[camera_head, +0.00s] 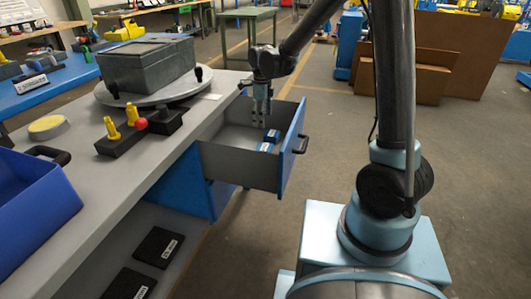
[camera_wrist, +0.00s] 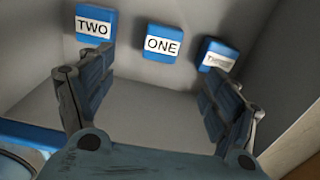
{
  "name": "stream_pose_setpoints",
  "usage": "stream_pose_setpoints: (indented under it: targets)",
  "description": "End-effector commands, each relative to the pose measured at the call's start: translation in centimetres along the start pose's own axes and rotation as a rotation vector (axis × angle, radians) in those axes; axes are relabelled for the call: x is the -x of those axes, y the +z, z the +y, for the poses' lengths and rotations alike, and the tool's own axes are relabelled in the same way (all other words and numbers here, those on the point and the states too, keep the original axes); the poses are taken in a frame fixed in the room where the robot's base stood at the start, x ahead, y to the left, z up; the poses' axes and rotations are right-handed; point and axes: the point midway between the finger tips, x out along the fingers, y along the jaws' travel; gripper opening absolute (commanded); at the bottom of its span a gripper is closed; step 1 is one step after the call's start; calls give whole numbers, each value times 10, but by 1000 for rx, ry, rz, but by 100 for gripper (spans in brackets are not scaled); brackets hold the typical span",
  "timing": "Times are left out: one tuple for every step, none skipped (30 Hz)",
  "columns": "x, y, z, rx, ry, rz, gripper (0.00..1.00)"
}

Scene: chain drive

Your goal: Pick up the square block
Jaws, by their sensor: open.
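Three small blue blocks with white labels lie in the open drawer. In the wrist view they are the block marked TWO (camera_wrist: 95,24), the block marked ONE (camera_wrist: 163,42) and a block whose slanted label seems to read THREE (camera_wrist: 217,56). All look roughly square; I cannot tell which one is the named block. In the head view the blue blocks (camera_head: 267,143) are small and their labels unreadable. My gripper (camera_head: 262,121) is open and empty, pointing down over the drawer. In the wrist view the ONE block lies beyond and between its fingertips, apart from them.
The drawer (camera_head: 238,170) has grey walls around the blocks and a blue front (camera_head: 292,147) with a handle. The workbench (camera_head: 80,190) beside it carries a grey box (camera_head: 147,68) on a round plate, a black holder with yellow pieces and a red ball, and a blue bin (camera_head: 35,205).

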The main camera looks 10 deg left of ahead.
Motion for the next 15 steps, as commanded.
stream_pose_setpoints:
  targets:
    - [-6,1,0,-2,0,0,82]
    - [-10,1,0,-2,0,0,82]
    - [-17,0,0,-2,0,0,82]
    - [-22,0,0,-1,0,0,82]
    - [-27,0,0,-1,0,0,82]
    - [-33,0,-1,-1,0,0,82]
    - [-38,0,-1,-1,0,0,82]
    - [-43,0,0,0,0,0,82]
    - [-49,0,-1,0,0,0,82]
    - [-53,0,-1,0,0,0,82]
    - [-58,0,0,0,0,0,82]
    - [-64,0,-1,0,0,0,82]
    - [-69,0,-1,0,0,0,82]
    - [-73,0,0,0,0,0,82]
    - [-79,0,-1,0,0,0,82]
